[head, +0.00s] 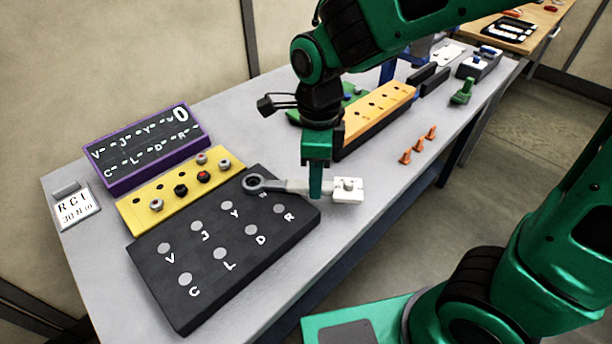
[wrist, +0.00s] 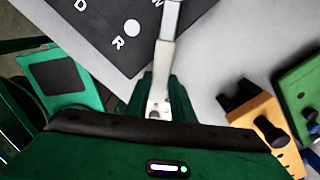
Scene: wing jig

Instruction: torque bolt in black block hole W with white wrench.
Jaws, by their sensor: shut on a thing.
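The white wrench (head: 295,186) has a grey ring head at its left end and a blocky white end at its right. My gripper (head: 317,192) is shut on its handle. In the wrist view the pale handle (wrist: 161,75) runs up from between my gripper's fingers (wrist: 157,108). The black block (head: 188,308) has lettered holes, and it also shows in the wrist view (wrist: 100,35). The ring lies over the block's back edge, by the letter W. It covers hole W, so I cannot tell whether a bolt is there or whether the ring is seated.
A yellow block (head: 135,213) with several bolts lies behind the black block. Behind it are a purple-edged lettered board (head: 150,180) and a sign reading RCI 30 Nm (head: 75,208). An orange block (head: 378,112) and several orange pieces (head: 418,145) are to the right.

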